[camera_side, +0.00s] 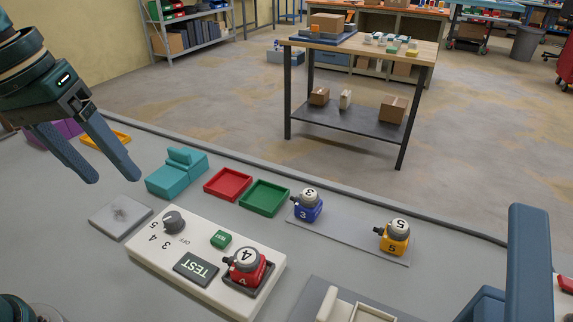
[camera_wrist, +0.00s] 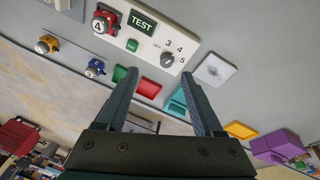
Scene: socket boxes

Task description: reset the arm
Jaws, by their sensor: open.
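My gripper (camera_side: 112,168) is at the left of the side view, raised above the grey table (camera_side: 60,205). Its two fingers are apart with nothing between them; in the wrist view the open gripper (camera_wrist: 160,105) also looks empty. A white test panel (camera_side: 148,258) has a dial (camera_side: 174,222), a green button (camera_side: 221,239) and a TEST display (camera_side: 196,268). A red box numbered 4 (camera_side: 248,268) sits in the panel's dark socket. A blue box numbered 3 (camera_side: 307,208) and a yellow box numbered 5 (camera_side: 394,240) stand on a grey strip.
A red tray (camera_side: 228,184) and a green tray (camera_side: 264,197) look empty. A teal block (camera_side: 176,174), a grey plate (camera_side: 120,216), a yellow tray (camera_wrist: 240,130) and a purple object (camera_wrist: 277,146) are nearby. A cream fixture (camera_side: 345,308) and a blue post (camera_side: 530,255) stand at front right.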

